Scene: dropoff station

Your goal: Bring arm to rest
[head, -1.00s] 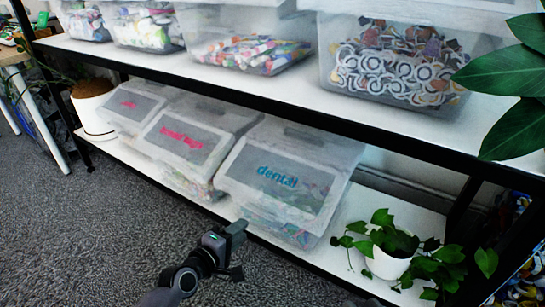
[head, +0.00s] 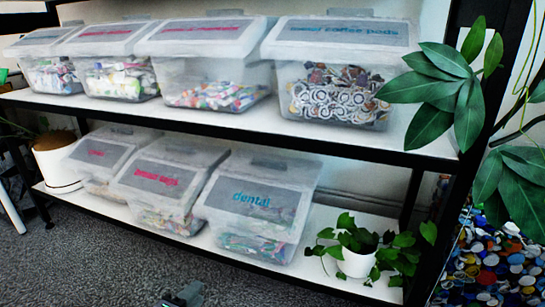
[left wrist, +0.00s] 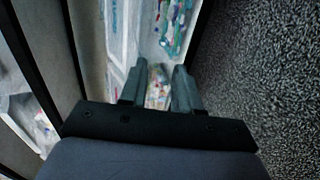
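My left gripper (head: 184,294) shows only in part at the bottom edge of the head view, low over the carpet in front of the lower shelf. In the left wrist view its two dark fingers (left wrist: 158,75) stand apart with nothing held between them; a clear bin with colourful contents shows behind the gap. It appears apart from the bins. My right gripper is in neither view.
A black-framed rack has a white lower shelf (head: 318,254) with clear lidded bins, including the "dental" bin (head: 256,212), and a potted ivy (head: 356,262). More bins, including a coffee-pod bin (head: 335,95), fill the upper shelf. Grey carpet (head: 95,262) lies open in front.

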